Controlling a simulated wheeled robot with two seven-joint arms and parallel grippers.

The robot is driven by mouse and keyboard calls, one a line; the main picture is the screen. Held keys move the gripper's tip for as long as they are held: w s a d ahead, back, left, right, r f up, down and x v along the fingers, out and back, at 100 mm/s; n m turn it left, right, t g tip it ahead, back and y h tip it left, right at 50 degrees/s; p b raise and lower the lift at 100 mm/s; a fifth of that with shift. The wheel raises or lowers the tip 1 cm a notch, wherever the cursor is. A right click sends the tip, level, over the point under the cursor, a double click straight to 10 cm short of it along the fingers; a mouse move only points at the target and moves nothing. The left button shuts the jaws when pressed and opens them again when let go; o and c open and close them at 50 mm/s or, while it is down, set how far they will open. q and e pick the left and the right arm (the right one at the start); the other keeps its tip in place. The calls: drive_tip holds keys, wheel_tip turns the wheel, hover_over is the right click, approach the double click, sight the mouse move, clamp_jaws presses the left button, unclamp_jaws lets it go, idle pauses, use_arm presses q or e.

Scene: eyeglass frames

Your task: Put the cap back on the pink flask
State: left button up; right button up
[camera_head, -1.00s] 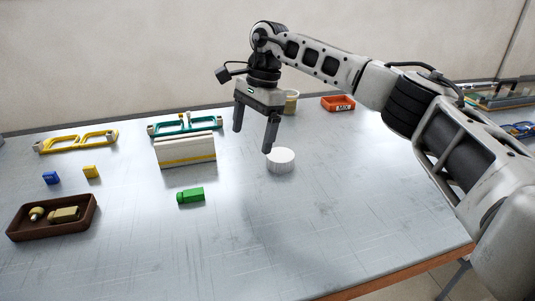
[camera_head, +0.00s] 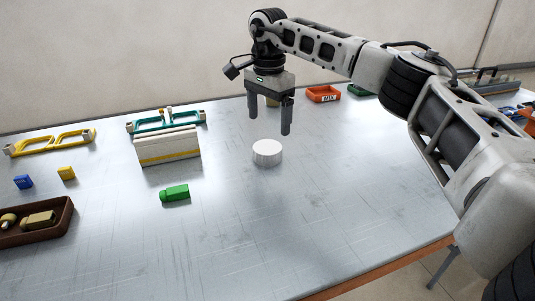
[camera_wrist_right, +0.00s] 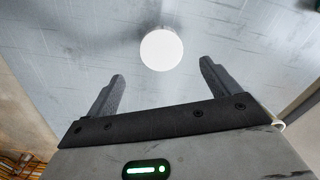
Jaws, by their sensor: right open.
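No pink flask can be made out in either view. A white round disc-like piece (camera_head: 267,153), which may be a cap, lies flat on the metal table right of centre. It also shows in the right wrist view (camera_wrist_right: 161,49) as a bright circle, beyond and between the fingertips. My right gripper (camera_head: 269,124) is open and empty, pointing down above and slightly behind the white piece, apart from it. Its two fingers show spread in the right wrist view (camera_wrist_right: 162,73). My left gripper is not in view.
A white box with a yellow stripe (camera_head: 168,148) stands before a teal frame (camera_head: 165,126). A green block (camera_head: 174,194), yellow frame (camera_head: 50,145), brown tray (camera_head: 60,217) and orange bin (camera_head: 323,94) are around. The table's front right is clear.

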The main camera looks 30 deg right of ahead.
sight(268, 147)
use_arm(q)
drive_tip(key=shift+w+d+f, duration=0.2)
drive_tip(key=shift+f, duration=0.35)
use_arm(e)
drive_tip(key=shift+f, duration=1.8)
drive_tip(key=shift+f, duration=0.15)
wheel_tip(268, 147, down, 5)
drive_tip(key=shift+w+a+b, duration=0.1)
drive_tip(key=shift+b, duration=0.5)
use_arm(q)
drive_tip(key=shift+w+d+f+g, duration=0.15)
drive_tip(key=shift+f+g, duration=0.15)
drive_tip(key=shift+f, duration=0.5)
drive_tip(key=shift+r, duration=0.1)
use_arm(e)
drive_tip(key=c, duration=1.1)
